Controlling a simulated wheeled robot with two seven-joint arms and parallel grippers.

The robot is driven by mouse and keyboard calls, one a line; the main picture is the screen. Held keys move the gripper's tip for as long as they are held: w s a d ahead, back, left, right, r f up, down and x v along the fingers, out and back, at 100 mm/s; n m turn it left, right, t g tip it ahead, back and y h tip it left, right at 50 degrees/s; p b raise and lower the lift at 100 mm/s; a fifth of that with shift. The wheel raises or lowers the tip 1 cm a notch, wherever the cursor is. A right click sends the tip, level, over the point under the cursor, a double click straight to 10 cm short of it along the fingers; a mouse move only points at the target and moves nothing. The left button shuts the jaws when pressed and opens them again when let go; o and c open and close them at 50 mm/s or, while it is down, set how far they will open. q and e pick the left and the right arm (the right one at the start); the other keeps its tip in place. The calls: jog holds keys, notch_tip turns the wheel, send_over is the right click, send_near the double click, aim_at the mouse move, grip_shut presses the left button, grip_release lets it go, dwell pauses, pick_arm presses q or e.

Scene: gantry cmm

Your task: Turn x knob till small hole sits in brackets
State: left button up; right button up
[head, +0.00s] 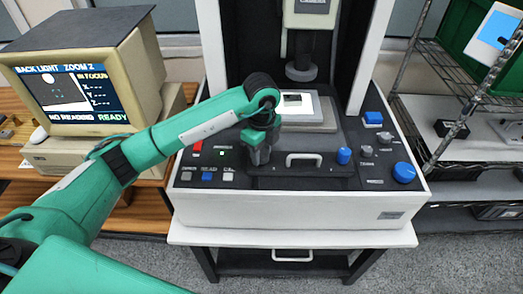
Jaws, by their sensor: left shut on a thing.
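My left gripper (258,156) points down at the left end of the stage's dark front plate. It is shut on what seems to be the x knob, which the fingers hide. The monitor (82,85) at left shows a dark picture with a large white disc (59,72) at the top. Small bracket marks (58,93) sit below the disc; the small hole is too small to make out for sure. The screen reads "BACK LIGHT", "ZOOM 2", "IN FOCUS", "NO READING" and "READY", with dashes for the values. My right gripper is not in view.
A blue knob (343,155) stands at the plate's right end, beside a light handle (304,159). The stage (308,126) carries a pale plate under the lens (300,70). A large blue knob (404,173) and several buttons are on the console. A wire rack stands at right.

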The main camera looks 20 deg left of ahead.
aim_at(262, 153)
pick_arm(q)
jog(key=shift+r, duration=0.1)
jog(key=o, duration=1)
jog(key=shift+r, duration=0.35)
notch_tip(262, 153, up, 13)
jog(key=shift+b, duration=0.8)
